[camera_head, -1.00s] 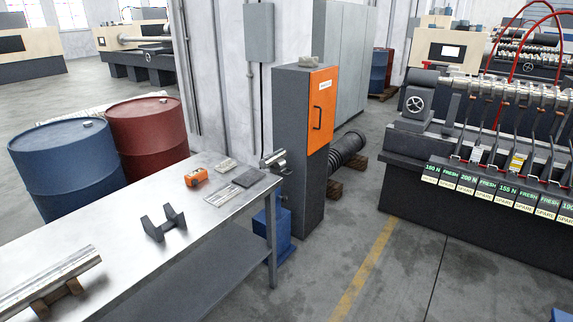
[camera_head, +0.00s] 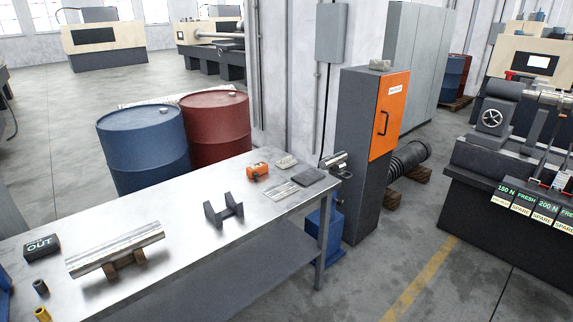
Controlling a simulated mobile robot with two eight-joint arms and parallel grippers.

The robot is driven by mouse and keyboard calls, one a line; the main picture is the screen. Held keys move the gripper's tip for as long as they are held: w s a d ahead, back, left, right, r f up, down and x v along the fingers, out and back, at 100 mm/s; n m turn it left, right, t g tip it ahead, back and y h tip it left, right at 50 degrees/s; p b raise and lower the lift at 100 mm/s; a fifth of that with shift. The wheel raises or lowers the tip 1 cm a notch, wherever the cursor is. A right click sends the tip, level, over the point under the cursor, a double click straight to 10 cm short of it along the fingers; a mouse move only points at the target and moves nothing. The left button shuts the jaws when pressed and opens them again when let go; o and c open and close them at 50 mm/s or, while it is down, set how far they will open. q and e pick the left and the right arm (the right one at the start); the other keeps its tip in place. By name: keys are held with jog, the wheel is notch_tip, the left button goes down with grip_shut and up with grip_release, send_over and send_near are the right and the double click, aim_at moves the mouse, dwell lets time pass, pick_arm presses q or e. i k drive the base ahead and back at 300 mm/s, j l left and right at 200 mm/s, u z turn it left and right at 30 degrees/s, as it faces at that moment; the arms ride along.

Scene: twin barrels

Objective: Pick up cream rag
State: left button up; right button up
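A small, pale, crumpled cloth-like thing (camera_head: 286,162) lies near the far edge of the metal workbench (camera_head: 185,225), behind a dark grey flat pad (camera_head: 308,176). Another beige-grey folded bundle (camera_head: 380,65) sits on top of the tall grey cabinet with the orange door (camera_head: 390,115). Both are small in the view, and I cannot tell which is the cream rag. Neither of my grippers shows in the head view.
On the bench are an orange device (camera_head: 258,170), a dark V-shaped stand (camera_head: 223,209), a metal bar on wooden blocks (camera_head: 115,249) and a black "OUT" block (camera_head: 42,247). Blue (camera_head: 145,155) and red (camera_head: 216,130) barrels stand behind it.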

aim_at(285, 162)
jog(key=u, duration=0.6)
jog(key=i+l+u, duration=0.15)
jog(key=u, duration=0.2)
jog(key=i+l+u, duration=0.15)
jog(key=l+u, duration=0.25)
jog(key=i+l+u, duration=0.1)
jog(key=u, duration=0.25)
jog(key=i+l+u, duration=0.1)
jog(key=l+u, duration=0.15)
jog(key=l, duration=0.3)
jog(key=l+u, duration=0.2)
jog(key=l, duration=0.4)
jog(key=i+l+u, duration=0.1)
jog(key=l, duration=1.15)
jog(key=l+u, duration=0.1)
jog(key=l, duration=1.2)
jog(key=i, duration=0.05)
